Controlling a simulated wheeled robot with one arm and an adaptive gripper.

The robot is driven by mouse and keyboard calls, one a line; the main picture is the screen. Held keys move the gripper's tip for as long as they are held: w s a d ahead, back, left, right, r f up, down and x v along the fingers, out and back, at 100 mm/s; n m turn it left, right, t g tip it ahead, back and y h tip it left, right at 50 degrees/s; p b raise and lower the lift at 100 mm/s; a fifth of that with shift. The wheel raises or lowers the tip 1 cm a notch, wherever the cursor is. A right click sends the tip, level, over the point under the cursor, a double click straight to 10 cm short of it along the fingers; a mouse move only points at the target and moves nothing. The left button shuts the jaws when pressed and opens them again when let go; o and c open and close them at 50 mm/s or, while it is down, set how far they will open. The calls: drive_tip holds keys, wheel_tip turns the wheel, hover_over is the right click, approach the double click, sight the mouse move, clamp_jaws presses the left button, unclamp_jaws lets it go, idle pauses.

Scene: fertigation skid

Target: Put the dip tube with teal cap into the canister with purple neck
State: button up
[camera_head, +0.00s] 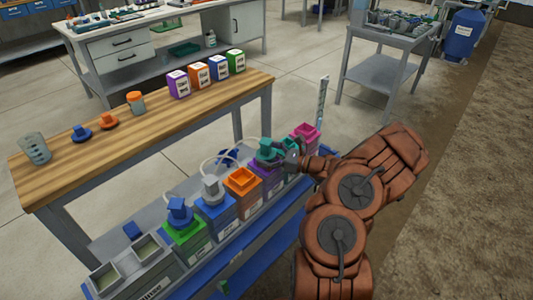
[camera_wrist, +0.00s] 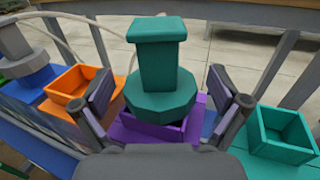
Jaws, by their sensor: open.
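The dip tube with teal cap (camera_head: 267,149) stands at the canister with purple neck (camera_head: 266,172). In the wrist view the teal cap (camera_wrist: 158,90) is upright, with its wide collar over the purple neck (camera_wrist: 145,133). A dark gap shows between collar and rim, and the tube below is hidden, so I cannot tell how deep it sits. My gripper (camera_wrist: 160,84) is open, with one finger on each side of the cap and gaps between. In the head view my gripper (camera_head: 292,157) is beside the cap, partly hidden by my arm.
Open orange (camera_head: 243,180) and teal (camera_wrist: 282,133) necks flank the purple one. A pink-necked canister (camera_head: 305,134) stands at the row's far end. Dip tubes with grey (camera_head: 212,190) and blue (camera_head: 180,212) caps stand to the left. A wooden bench (camera_head: 150,128) runs behind.

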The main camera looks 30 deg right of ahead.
drive_tip(key=v, duration=1.2)
idle(1.3)
